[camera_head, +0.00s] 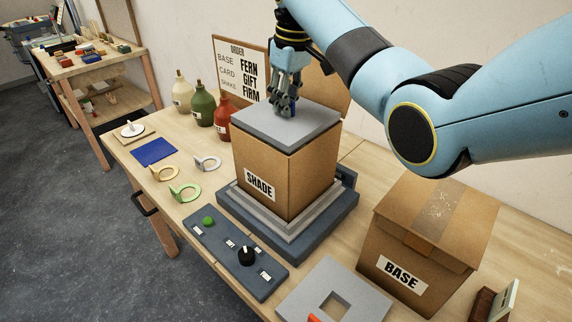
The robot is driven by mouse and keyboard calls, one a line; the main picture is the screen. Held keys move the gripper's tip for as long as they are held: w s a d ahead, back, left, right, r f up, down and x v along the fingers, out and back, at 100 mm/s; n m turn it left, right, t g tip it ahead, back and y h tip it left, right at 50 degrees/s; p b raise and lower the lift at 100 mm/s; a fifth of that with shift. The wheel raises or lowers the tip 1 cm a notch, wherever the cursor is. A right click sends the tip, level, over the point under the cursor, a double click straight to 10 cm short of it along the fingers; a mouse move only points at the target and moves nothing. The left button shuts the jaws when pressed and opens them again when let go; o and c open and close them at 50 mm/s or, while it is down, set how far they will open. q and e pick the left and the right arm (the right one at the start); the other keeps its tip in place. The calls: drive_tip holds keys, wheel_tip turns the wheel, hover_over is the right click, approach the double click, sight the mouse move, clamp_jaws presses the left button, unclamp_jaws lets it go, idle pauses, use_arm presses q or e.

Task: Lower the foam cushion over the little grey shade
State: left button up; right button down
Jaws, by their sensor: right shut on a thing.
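The foam cushion, a flat grey square slab (277,129), lies level over the top of the brown carton marked SHADE (290,185). It covers the carton's opening; I cannot tell whether it touches the rim or hangs just above it. My right gripper (288,110) points straight down and is shut on the slab near its middle. The little grey shade is not visible; the slab and carton walls hide whatever is inside. My left gripper is not in view.
The carton stands on a stepped grey platform (335,222) behind a control panel (236,254). A closed BASE carton (425,235) and a grey slab with a square hole (365,300) are at right and front. Bottles (203,107), rings and an order board (229,52) are at left and behind.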

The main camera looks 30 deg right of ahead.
sight(286, 120)
drive_tip(key=shift+f, duration=0.15)
drive_tip(key=shift+f, duration=0.65)
drive_tip(key=shift+f, duration=0.15)
idle(0.5)
drive_tip(key=shift+f, duration=0.55)
drive_tip(key=shift+f, duration=0.2)
drive_tip(key=shift+f, duration=0.55)
drive_tip(key=shift+f, duration=0.25)
idle(0.4)
drive_tip(key=shift+f, duration=0.55)
drive_tip(key=shift+f, duration=0.1)
